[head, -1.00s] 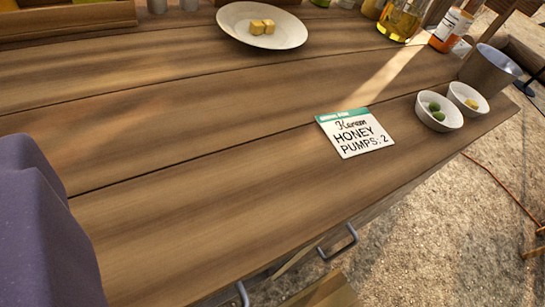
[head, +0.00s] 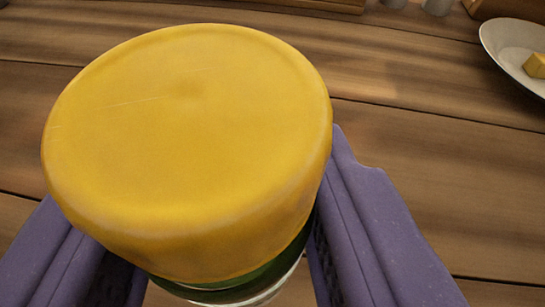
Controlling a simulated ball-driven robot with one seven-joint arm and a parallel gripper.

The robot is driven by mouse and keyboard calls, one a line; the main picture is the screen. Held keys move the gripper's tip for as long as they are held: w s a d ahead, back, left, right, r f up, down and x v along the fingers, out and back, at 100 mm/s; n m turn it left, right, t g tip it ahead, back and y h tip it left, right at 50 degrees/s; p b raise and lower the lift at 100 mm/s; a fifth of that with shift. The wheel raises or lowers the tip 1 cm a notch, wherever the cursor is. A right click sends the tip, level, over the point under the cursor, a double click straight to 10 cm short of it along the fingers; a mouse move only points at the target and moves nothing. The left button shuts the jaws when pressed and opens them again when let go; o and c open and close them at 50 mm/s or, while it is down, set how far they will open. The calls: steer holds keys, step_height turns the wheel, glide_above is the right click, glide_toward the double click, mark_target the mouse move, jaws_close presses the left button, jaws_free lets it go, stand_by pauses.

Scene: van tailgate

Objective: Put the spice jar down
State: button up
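The spice jar (head: 190,135) fills the left and middle of the view, seen from above and close up. It has a wide yellow lid with a faint scratch. Under the lid a green band and a pale edge of its body show. My gripper (head: 212,245) has one purple finger on each side of the jar, and is shut on it below the lid. The lid hides the fingertips' contact and the jar's base, so I cannot tell whether the base touches the wood.
The wooden plank surface (head: 440,165) is bare to the right of the jar. A white plate (head: 500,45) with a yellow cube (head: 536,66) stands at the upper right. Small grey objects (head: 437,6) and wooden box edges line the back.

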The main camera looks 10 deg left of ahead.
step_height(320, 180, down, 4)
steer(key=shift+w+r+b, duration=0.1)
steer(key=shift+w+b, duration=0.05)
steer(key=shift+b, duration=0.85)
steer(key=shift+r, duration=0.15)
steer(key=o, duration=0.7)
steer(key=shift+f, duration=0.2)
steer(key=o, duration=0.4)
steer(key=shift+r, duration=0.1)
steer(key=shift+d+r, duration=0.1)
steer(key=shift+r, duration=0.1)
steer(key=p+v, duration=0.3)
steer(key=v, duration=0.9)
steer(key=shift+f, duration=0.1)
